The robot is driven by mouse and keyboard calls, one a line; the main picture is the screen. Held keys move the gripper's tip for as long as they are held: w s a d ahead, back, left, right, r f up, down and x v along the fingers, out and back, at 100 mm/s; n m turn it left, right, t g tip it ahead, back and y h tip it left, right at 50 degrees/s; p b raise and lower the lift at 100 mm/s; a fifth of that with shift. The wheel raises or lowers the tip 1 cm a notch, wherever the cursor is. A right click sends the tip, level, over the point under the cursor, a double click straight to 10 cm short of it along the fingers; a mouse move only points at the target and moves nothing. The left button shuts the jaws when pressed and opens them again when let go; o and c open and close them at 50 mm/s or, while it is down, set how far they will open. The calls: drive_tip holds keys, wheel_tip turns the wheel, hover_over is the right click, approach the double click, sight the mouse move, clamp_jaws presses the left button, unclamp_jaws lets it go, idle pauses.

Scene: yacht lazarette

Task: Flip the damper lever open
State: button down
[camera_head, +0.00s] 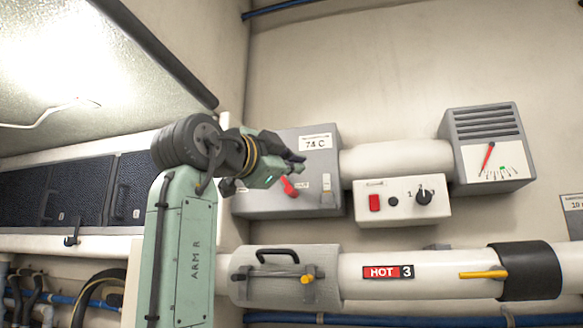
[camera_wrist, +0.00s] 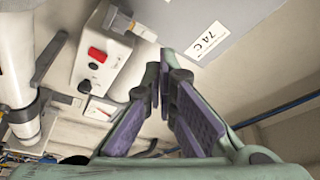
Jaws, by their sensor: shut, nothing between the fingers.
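A yellow lever (camera_head: 483,273) lies roughly level along the white duct labelled HOT 3, beside a black sleeve. A red lever (camera_head: 289,186) sits on the front of the grey box (camera_head: 270,207) marked 74 C. I cannot tell for sure which one is the damper lever. My gripper (camera_head: 300,165) is just above the red lever in the head view; I cannot tell whether they touch. In the wrist view my gripper (camera_wrist: 163,72) has its fingers drawn together with nothing held. The red lever does not show clearly there. The 74 C label shows beside the fingers.
A white control box (camera_head: 402,200) with a red switch and black knob stands right of the grey box. Beyond it is a gauge box (camera_head: 490,148). A grey cuff (camera_head: 287,275) with a black handle wraps the lower duct. Bare wall lies above.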

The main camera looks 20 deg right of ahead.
drive_tip(key=w+d+p, duration=0.3)
drive_tip(key=w, duration=0.4)
drive_tip(key=shift+d+f, duration=0.2)
drive_tip(key=shift+f, duration=0.15)
